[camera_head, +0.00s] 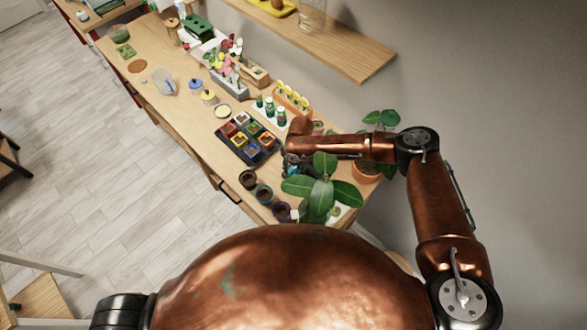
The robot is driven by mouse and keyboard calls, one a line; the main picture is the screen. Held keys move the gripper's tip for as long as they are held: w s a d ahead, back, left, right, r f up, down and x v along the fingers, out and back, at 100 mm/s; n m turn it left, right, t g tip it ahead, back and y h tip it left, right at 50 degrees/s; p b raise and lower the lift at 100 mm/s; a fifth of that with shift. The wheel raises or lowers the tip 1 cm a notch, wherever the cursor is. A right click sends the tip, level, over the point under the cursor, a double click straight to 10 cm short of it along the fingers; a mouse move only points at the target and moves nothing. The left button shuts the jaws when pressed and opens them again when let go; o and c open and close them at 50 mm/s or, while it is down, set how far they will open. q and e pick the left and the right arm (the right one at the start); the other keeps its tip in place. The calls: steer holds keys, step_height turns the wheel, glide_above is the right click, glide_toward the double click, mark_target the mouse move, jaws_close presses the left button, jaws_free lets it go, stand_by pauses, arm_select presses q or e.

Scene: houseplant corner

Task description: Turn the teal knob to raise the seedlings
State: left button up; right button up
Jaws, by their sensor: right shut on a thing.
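My right arm reaches in from the right over the wooden bench. Its gripper (291,166) points down at the bench beside the dark tray of coloured cells (248,139). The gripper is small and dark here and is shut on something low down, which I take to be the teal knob. I cannot clearly make out the seedlings that go with the knob. My left gripper is not in view.
A large-leaved plant (322,187) stands close in front of the right gripper. Small dark pots (264,194) line the bench's front edge. A wooden shelf (345,50) juts from the wall.

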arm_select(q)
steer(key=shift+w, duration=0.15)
arm_select(e)
steer(key=shift+m, duration=0.5)
steer(key=shift+s+m+p, duration=0.1)
steer(key=shift+m+p, duration=0.5)
steer(key=shift+m, duration=0.1)
steer(key=m+p, duration=0.2)
steer(key=m, duration=0.2)
steer(key=shift+a, duration=0.1)
steer(key=m+p, duration=0.1)
steer(key=m, duration=0.1)
steer(key=m+p, duration=0.1)
steer(key=m, duration=0.1)
steer(key=shift+s+r+t+h, duration=0.1)
steer(key=shift+t+h, duration=0.2)
steer(key=m+p, duration=0.2)
steer(key=m, duration=0.3)
steer(key=shift+a, duration=0.1)
arm_select(q)
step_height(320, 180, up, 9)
steer(key=p, duration=0.1)
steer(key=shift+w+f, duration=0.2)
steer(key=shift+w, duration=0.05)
arm_select(e)
steer(key=shift+m+h, duration=0.3)
steer(key=shift+m, duration=0.9)
